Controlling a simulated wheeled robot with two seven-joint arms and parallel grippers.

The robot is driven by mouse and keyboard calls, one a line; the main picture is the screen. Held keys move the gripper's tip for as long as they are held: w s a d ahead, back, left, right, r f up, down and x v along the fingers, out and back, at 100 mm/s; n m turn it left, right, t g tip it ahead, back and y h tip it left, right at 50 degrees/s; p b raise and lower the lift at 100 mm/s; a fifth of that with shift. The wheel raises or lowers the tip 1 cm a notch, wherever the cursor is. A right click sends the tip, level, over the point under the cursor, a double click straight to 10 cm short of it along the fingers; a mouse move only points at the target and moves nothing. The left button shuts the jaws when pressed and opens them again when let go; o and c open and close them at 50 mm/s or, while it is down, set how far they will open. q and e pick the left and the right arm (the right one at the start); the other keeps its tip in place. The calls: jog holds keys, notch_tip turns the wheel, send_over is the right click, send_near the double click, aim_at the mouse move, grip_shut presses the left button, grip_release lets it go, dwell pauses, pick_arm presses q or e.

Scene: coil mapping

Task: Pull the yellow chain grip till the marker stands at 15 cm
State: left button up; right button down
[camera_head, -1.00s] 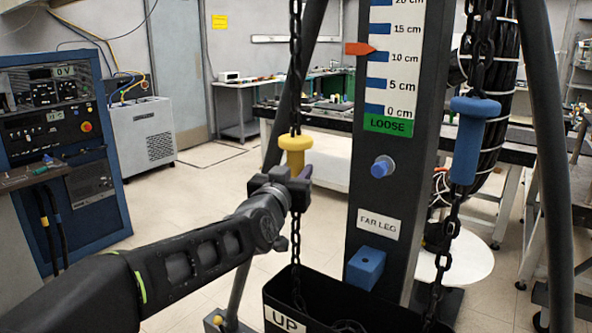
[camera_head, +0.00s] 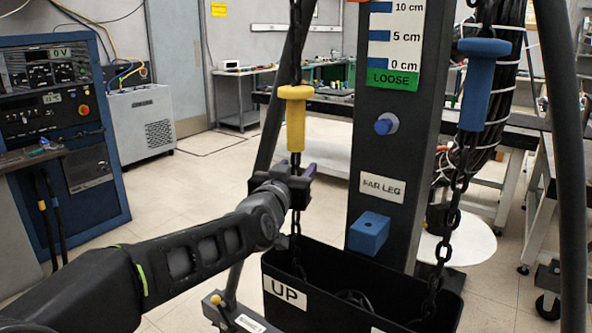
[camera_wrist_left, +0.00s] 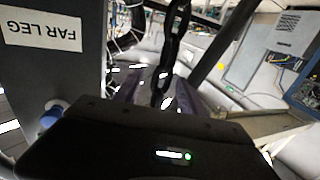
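The yellow chain grip (camera_head: 295,118) hangs upright on the left chain in the head view. My left gripper (camera_head: 298,182) is below the grip, apart from it, around the bare chain. In the left wrist view the dark chain (camera_wrist_left: 168,60) runs between the gripper's spread fingers (camera_wrist_left: 158,95), with gaps at its sides. The white scale (camera_head: 394,38) on the dark post shows 0 to 10 cm above a green LOOSE band. Only a sliver of the orange marker (camera_head: 357,1) shows at the top edge, so its reading is cut off. My right gripper is not in view.
A blue grip (camera_head: 477,85) hangs on the right chain. A black bin labelled UP (camera_head: 285,291) stands below the chains. A blue block (camera_head: 368,233) and blue knob (camera_head: 386,124) stick out from the post. A dark leg slants behind the left chain.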

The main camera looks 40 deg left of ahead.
pick_arm(q)
jog(key=shift+o, duration=0.5)
jog(key=shift+r, duration=0.15)
jog(key=v, duration=0.7)
jog(key=shift+s+b, duration=0.4)
jog(key=shift+b, duration=0.05)
jog(key=shift+d, duration=0.1)
